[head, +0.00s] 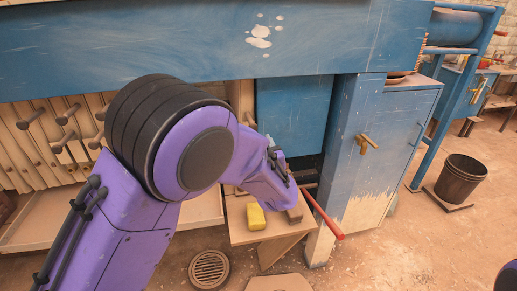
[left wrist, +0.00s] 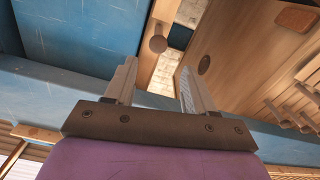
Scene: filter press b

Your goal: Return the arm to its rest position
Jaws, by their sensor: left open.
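My left arm (head: 201,165) comes in from the left in the head view, purple with a black ribbed joint, bent toward the blue press. Its forearm ends in front of the press, above a small wooden shelf, and its fingers are mostly hidden there. In the left wrist view my left gripper (left wrist: 158,78) has its two grey fingers apart with nothing between them. A round wooden knob (left wrist: 158,44) shows beyond the fingers. My right gripper is not in view.
A yellow block (head: 255,217) lies on the shelf (head: 241,233) below my forearm. A red-ended bar (head: 325,215) sticks out to its right. A blue cabinet (head: 385,145) stands close on the right. A dark bucket (head: 461,181) is on the floor, with open floor before it.

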